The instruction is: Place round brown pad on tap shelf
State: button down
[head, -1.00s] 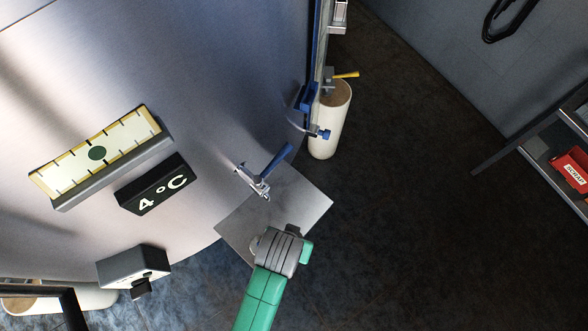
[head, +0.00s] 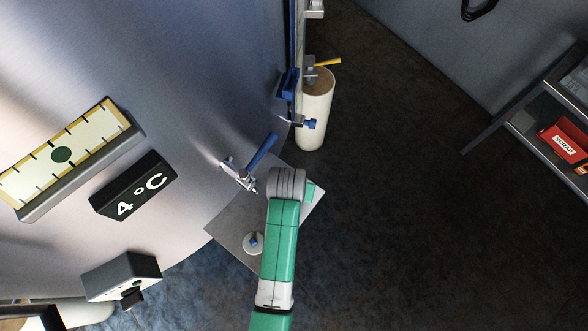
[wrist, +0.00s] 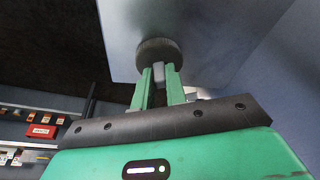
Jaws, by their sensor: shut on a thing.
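The tap shelf (head: 225,228) is a flat grey metal plate under the tap (head: 240,175) with the blue lever, at the tank's side. In the wrist view my gripper (wrist: 160,78) is shut on the small grey grip of a round grey-brown pad (wrist: 160,50). The pad is in front of a grey plate (wrist: 205,25), seemingly the shelf; I cannot tell whether they touch. In the head view my arm covers the shelf's right part and hides the pad and the fingertips.
A white round piece with a blue knob (head: 253,243) sits on the shelf, left of my arm. A cream cylinder (head: 315,115) stands beyond the shelf. A rack with a red box (head: 563,140) is at the right. The dark floor (head: 410,220) between is clear.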

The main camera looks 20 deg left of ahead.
jog(key=shift+w+r, duration=0.1)
jog(key=c, duration=1.4)
grip_release()
jog(key=shift+c, duration=0.2)
jog(key=p+v, duration=0.3)
jog(key=v, duration=0.9)
